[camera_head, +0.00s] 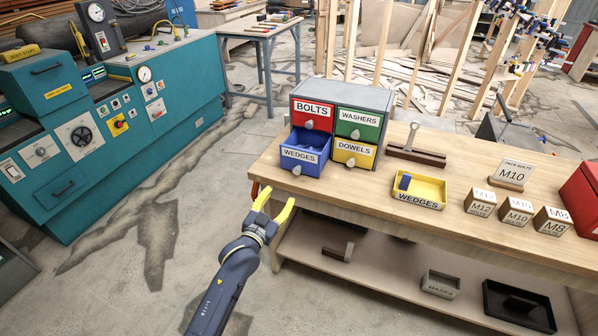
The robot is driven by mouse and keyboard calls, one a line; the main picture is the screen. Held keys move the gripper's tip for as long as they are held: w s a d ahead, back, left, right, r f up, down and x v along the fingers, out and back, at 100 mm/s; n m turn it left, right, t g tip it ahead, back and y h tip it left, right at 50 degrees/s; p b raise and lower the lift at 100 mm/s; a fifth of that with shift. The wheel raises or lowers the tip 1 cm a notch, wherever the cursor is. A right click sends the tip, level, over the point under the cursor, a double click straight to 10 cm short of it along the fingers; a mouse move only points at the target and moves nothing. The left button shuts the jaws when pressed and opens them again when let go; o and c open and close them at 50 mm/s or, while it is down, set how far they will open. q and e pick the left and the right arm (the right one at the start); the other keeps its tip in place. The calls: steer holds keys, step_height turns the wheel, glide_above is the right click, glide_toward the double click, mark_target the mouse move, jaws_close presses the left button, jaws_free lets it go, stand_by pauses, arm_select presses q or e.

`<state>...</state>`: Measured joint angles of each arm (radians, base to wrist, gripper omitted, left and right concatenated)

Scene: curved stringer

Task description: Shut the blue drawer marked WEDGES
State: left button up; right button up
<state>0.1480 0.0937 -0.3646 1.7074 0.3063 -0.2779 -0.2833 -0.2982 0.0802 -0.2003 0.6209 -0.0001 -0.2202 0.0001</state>
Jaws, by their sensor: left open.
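The blue drawer marked WEDGES (304,154) is the lower left drawer of a small grey cabinet (345,93) on the wooden bench. It is pulled out toward me, and blue pieces show inside it. A pale knob (297,170) is on its front. My left gripper (275,203) has yellow fingers spread open and empty. It is in front of the bench edge, below and a little left of the drawer in the picture, apart from it. My right gripper is not in view.
The red BOLTS (312,110), green WASHERS and yellow DOWELS drawers look shut. A yellow tray marked WEDGES (419,190) with a blue piece stands right of the cabinet. Labelled blocks (515,212) stand farther right. A teal machine (110,120) is at left.

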mark_target(296, 172)
arm_select(q)
steer(key=x, duration=1.4)
steer(key=shift+w+d, duration=0.15)
steer(key=shift+w, duration=0.05)
steer(key=shift+c, duration=0.3)
jaws_close()
